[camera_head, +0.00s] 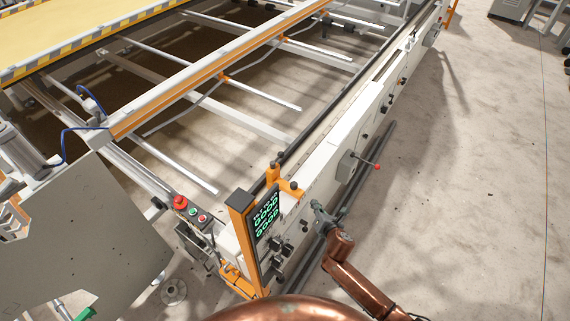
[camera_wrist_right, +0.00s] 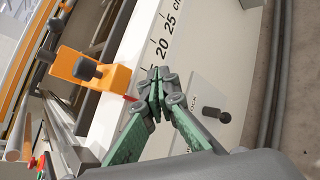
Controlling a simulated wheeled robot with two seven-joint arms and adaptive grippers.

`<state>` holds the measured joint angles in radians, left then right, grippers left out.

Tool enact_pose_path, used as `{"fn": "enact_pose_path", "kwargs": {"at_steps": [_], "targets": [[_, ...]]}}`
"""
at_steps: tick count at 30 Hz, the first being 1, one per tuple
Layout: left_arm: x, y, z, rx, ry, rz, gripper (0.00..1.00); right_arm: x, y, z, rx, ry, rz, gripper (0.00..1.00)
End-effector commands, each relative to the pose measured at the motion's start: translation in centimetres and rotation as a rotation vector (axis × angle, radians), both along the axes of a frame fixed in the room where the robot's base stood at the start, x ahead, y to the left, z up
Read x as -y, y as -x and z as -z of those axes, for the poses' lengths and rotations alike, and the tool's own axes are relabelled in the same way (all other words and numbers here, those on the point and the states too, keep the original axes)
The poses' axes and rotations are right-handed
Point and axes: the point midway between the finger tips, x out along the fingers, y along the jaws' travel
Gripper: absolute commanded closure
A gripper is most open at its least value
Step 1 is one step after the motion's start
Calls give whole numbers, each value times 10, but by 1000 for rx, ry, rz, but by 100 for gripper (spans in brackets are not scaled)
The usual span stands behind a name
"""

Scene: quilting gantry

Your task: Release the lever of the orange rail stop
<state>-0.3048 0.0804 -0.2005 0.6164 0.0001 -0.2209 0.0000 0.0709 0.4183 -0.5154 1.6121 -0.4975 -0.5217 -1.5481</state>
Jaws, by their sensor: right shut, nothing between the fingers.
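The orange rail stop (camera_head: 290,187) sits on the white scaled rail, with dark knobs on it. In the right wrist view the orange stop (camera_wrist_right: 118,78) is left of my fingers, with a black knob (camera_wrist_right: 86,68) on its face and another at its left end. I cannot tell which part is its lever. My right gripper (camera_head: 318,207) is shut and empty beside the rail. In the right wrist view its fingertips (camera_wrist_right: 153,78) meet in front of the scale, just right of the stop and seemingly apart from it. My left gripper is not in view.
A plate marked LOCK with a black knob (camera_wrist_right: 215,115) is right of my fingers. A red-tipped lever (camera_head: 368,163) juts from the rail's outer side. A display (camera_head: 267,216) and a button box (camera_head: 190,214) stand left of my gripper. Open floor lies right.

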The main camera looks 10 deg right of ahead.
Motion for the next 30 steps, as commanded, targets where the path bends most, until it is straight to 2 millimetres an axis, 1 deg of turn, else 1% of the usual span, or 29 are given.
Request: {"fn": "enact_pose_path", "kwargs": {"at_steps": [1,3,6,9,13,20,23,26,30], "targets": [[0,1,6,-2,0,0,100,-17,-11,-35,77,115,-83,100],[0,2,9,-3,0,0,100,-36,-19,-74,164,260,-171,100],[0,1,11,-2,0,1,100,-56,-23,-113,255,409,-251,100],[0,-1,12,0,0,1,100,-66,-23,-134,305,493,-290,100],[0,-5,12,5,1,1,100,-71,-23,-142,324,526,-305,100],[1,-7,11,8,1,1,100,-70,-24,-141,323,524,-303,100],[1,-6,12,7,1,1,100,-71,-27,-140,323,523,-303,100],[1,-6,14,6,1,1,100,-72,-36,-138,322,521,-301,100],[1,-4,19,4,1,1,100,-77,-59,-133,322,520,-302,100]]}}
